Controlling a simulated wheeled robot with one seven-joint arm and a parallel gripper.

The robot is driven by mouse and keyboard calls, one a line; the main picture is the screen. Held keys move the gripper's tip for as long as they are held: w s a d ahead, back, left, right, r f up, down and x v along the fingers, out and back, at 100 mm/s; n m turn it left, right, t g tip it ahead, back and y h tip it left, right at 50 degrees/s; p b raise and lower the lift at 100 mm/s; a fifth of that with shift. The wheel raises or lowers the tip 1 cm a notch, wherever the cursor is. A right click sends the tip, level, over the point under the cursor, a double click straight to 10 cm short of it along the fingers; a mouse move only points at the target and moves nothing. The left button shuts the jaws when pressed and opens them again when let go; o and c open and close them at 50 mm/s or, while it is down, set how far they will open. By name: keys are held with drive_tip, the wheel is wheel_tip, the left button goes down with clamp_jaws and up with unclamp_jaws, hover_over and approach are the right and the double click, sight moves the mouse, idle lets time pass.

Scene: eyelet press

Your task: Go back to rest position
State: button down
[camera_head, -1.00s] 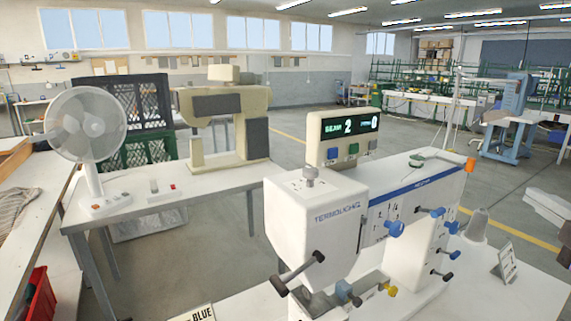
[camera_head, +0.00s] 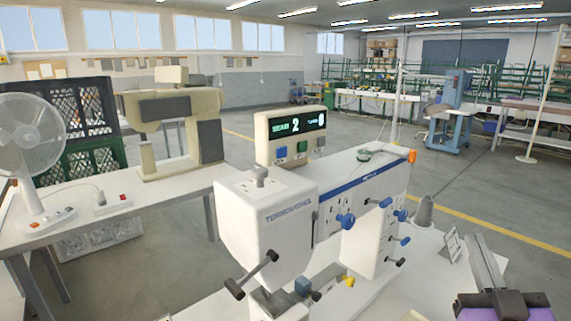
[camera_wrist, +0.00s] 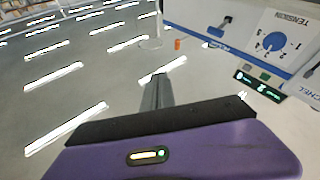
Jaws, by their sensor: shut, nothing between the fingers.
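My gripper (camera_head: 474,243) shows at the lower right of the head view, with dark fingers and a purple body. Its fingers are together and hold nothing. In the wrist view the closed fingers (camera_wrist: 158,92) stick up above the purple body. Part of the press body (camera_wrist: 240,30), with a tension dial, shows at the upper right of the wrist view.
A small framed card (camera_head: 451,246) and a grey cone (camera_head: 424,212) stand between the press and my gripper. A white fan (camera_head: 22,150) and a beige machine (camera_head: 175,125) stand on the table behind. Open floor (camera_head: 470,190) lies beyond at right.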

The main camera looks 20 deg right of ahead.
drive_tip(key=s+a+f+n+g+y, duration=0.4)
drive_tip(key=s+a+f+y, duration=0.7)
drive_tip(key=s+a+f, duration=1.2)
drive_tip(key=shift+s+a, duration=0.2)
drive_tip(key=shift+a, duration=0.25)
